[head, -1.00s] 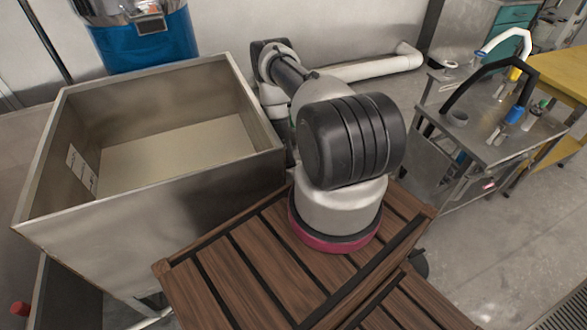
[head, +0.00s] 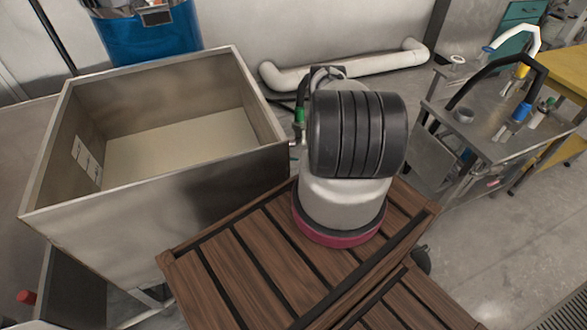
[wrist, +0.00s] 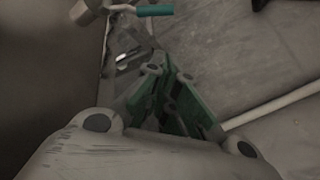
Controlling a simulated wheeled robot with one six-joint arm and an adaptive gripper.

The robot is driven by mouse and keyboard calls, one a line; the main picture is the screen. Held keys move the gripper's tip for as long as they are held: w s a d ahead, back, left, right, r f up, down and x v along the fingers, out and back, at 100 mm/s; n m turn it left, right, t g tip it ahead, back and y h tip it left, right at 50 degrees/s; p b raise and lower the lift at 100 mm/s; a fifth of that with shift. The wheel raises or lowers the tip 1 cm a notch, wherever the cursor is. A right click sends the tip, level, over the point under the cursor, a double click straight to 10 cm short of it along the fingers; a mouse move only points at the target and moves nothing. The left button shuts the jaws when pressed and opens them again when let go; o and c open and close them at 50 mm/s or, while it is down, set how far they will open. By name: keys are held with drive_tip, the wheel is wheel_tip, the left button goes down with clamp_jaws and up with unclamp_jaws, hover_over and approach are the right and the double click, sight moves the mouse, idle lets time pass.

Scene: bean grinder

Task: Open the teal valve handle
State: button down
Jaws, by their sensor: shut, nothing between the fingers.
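The teal valve handle (wrist: 155,10) shows at the top edge of the wrist view, on a pale fitting beside a large dark wall. My gripper (wrist: 168,75) is in the middle of the wrist view, its green-sided fingers together and empty. The handle lies beyond the fingertips, apart from them. In the head view my arm hides most of the gripper. A small green piece (head: 299,116) shows beside the bin's right edge there; I cannot tell whether it is the handle or part of my gripper.
An open steel bin (head: 180,195) stands at the left, close to my arm. A pale pipe (head: 345,70) runs low along the back wall. A blue drum (head: 150,38) is behind the bin. A steel cart (head: 490,140) with bottles stands at the right, beside open floor.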

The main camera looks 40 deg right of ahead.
sight(293, 159)
drive_tip(key=w+f+n, duration=0.4)
drive_tip(key=w+f, duration=0.2)
drive_tip(key=w, duration=0.2)
drive_tip(key=shift+d+r+t+y, duration=0.15)
drive_tip(key=shift+d+r, duration=0.1)
drive_tip(key=shift+r, duration=0.35)
drive_tip(key=shift+d+r+t+y, duration=0.1)
drive_tip(key=shift+d+r, duration=0.15)
drive_tip(key=shift+r, duration=0.4)
drive_tip(key=shift+d+r+t+y, duration=0.15)
drive_tip(key=shift+d+r, duration=0.1)
drive_tip(key=shift+r, duration=0.35)
